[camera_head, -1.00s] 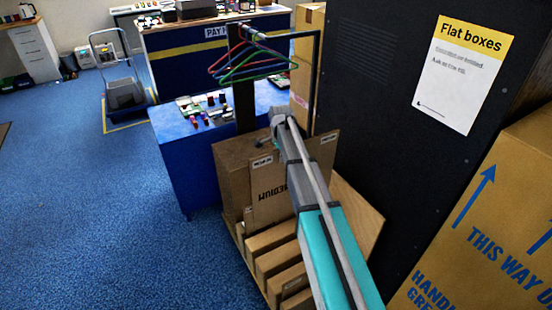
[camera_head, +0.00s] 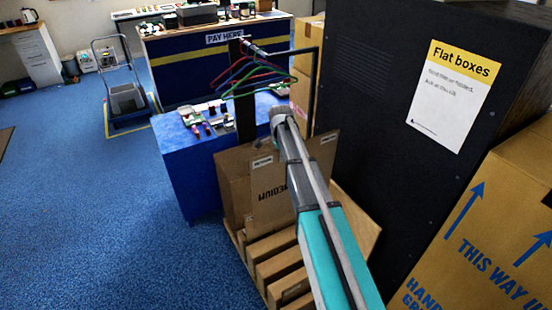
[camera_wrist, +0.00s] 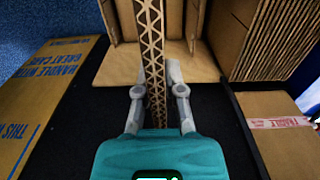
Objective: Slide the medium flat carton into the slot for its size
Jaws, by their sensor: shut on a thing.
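The medium flat carton (camera_head: 268,205) is a brown upright sheet printed MEDIUM in the head view. My arm hides its right part. My gripper (camera_wrist: 158,92) is shut on it; in the wrist view the carton's corrugated edge (camera_wrist: 152,35) runs between the two fingers. The wooden slotted rack (camera_head: 362,222) stands below and around the carton, with several dividers toward the front. Its pale wood (camera_wrist: 118,66) also shows in the wrist view. The carton's lower edge is near the dividers, but I cannot tell whether it is inside a slot.
Corrugated sheets (camera_wrist: 270,40) stand at upper right in the wrist view. A dark cabinet with a Flat boxes sign (camera_head: 455,95) and a large printed carton (camera_head: 490,250) are to the right. A blue table (camera_head: 185,165) and hanger rail (camera_head: 318,75) stand behind. Blue floor is clear at left.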

